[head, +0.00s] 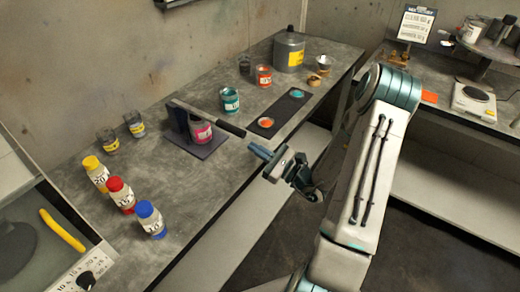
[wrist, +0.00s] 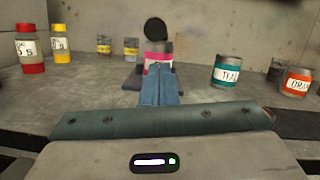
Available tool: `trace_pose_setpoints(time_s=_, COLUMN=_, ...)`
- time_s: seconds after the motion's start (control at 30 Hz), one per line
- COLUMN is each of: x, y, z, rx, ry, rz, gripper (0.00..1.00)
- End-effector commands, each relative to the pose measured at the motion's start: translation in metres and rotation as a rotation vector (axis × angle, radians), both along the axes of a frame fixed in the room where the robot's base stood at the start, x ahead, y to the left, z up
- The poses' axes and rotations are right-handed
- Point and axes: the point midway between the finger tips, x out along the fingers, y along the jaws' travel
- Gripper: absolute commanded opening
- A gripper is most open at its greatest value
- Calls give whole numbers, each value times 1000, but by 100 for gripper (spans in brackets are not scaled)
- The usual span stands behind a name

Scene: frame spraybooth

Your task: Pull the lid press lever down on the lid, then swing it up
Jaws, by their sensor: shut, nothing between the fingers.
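The lid press stands on the bench on a dark base plate (head: 205,148), with a dark upright at the back. Its lever (head: 208,118) reaches from the upright over a pink-labelled tin (head: 202,133) and ends in a black grip (head: 232,129) on the bench's front side. I cannot tell whether the lever touches the lid. In the wrist view the grip (wrist: 156,30) shows end-on as a black round above the tin (wrist: 153,57). My gripper (head: 256,151) is shut and empty, in front of the grip and apart from it. Its blue fingers (wrist: 158,82) point toward the press and hide part of the tin.
A teal tin (head: 230,100) and an orange tin (head: 264,76) stand right of the press, near a dark strip (head: 285,112) with paint dabs. Yellow, red and blue capped bottles (head: 121,195) stand at the left. Open floor lies before the bench.

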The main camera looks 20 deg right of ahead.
Motion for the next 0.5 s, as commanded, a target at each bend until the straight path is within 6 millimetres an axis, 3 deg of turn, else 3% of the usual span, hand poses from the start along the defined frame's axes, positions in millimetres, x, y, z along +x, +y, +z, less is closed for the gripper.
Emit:
trace_pose_setpoints(time_s=0.23, x=33, y=27, z=13, rx=0, ry=-1, rz=3, gripper=0)
trace_pose_setpoints(time_s=0.5, x=47, y=38, z=15, rx=-1, ry=0, rz=2, gripper=0)
